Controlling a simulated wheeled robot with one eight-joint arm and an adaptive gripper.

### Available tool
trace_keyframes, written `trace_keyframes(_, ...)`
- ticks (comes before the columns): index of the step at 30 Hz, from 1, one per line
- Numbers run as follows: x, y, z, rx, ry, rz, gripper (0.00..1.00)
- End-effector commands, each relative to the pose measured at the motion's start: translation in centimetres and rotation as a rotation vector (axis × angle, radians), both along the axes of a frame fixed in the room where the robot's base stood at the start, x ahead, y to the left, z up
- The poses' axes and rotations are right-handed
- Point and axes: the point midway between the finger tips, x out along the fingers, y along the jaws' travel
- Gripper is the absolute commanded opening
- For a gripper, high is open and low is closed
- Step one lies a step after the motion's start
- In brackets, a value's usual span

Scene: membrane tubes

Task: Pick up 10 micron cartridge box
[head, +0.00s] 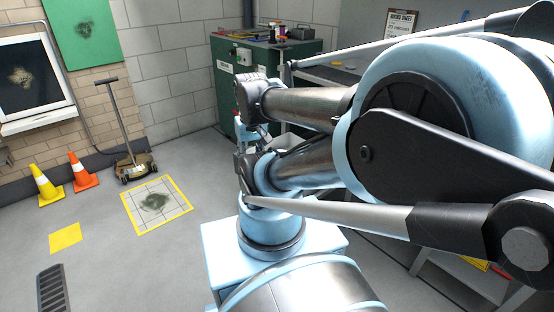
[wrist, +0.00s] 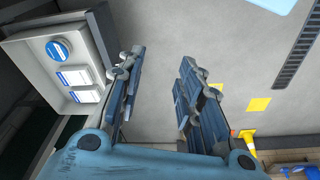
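I cannot pick out a box marked 10 micron in either view. My gripper (wrist: 163,58) is open in the wrist view, with its two dark blue fingers apart and bare grey floor visible between them. Nothing is held. In the head view my arm hides much of the middle and right, and the fingers cannot be made out clearly there. Several small items (head: 275,32) lie on top of the dark green cabinet (head: 228,80) at the back; they are too small to identify.
A grey housing (wrist: 45,60) with a round blue sign and white labels is left of my fingers. A bench (head: 335,72) stands behind my arm. Orange (head: 82,172) and yellow (head: 47,187) cones and a wheeled floor machine (head: 135,166) stand left.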

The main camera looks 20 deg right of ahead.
Motion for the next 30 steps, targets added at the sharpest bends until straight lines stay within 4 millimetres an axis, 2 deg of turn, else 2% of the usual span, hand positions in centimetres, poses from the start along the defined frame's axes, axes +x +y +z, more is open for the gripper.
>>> trace_keyframes(1,0.0,0.0,0.0,0.000,0.000,0.000,0.38)
trace_keyframes(4,-0.7,0.0,0.6,0.000,-0.010,-0.004,0.61)
trace_keyframes(6,-0.4,-0.1,1.0,0.002,-0.010,-0.014,0.76)
trace_keyframes(7,-0.1,-0.1,1.2,0.002,-0.009,-0.021,0.81)
trace_keyframes(11,1.9,-1.0,2.8,0.008,-0.001,-0.071,0.81)
trace_keyframes(17,6.0,-1.9,5.4,0.021,0.013,-0.168,0.81)
trace_keyframes(24,11.6,-3.2,7.5,0.034,0.030,-0.285,0.81)
trace_keyframes(30,16.6,-4.7,8.4,0.046,0.046,-0.383,0.81)
